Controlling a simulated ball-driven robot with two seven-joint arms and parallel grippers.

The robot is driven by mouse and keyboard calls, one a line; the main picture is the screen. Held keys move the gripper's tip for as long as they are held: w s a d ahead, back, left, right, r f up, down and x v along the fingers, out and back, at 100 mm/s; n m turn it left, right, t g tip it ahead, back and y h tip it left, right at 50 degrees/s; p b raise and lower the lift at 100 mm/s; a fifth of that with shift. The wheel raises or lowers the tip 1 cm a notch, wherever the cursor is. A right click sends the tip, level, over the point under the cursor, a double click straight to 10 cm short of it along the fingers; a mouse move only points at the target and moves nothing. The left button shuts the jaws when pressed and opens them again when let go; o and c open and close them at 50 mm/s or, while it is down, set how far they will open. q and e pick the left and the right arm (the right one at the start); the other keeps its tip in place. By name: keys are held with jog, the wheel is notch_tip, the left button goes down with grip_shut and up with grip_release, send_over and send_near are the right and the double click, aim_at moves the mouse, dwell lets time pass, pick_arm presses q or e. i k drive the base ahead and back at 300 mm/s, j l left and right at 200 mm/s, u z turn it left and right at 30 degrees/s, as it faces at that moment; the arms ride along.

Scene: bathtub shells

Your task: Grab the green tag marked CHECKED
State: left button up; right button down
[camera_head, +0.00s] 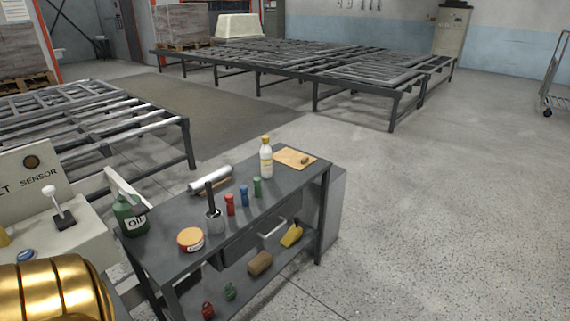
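A small green object (230,291) lies on the lower shelf of the dark metal workbench (160,245), beside a similar red one (208,310). It may be the green tag, but it is too small to read any marking. Another small green item (257,187) stands upright on the bench top, in a row with a blue one (244,195) and a red one (230,204). No word CHECKED is legible anywhere. Neither of my grippers is in view.
The bench top also holds a green oil can (130,216), a round tin (190,239), a white bottle (266,157) and a roll (210,180). A sensor console (40,200) stands left of it. The floor (440,220) to the right is clear.

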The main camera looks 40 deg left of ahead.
aim_at(229, 292)
jog(key=i+l+u, duration=0.1)
jog(key=i+u, duration=0.25)
jog(key=i, duration=0.15)
jog(key=i+l+u, duration=0.2)
jog(key=i+u, duration=0.15)
jog(key=i, duration=0.1)
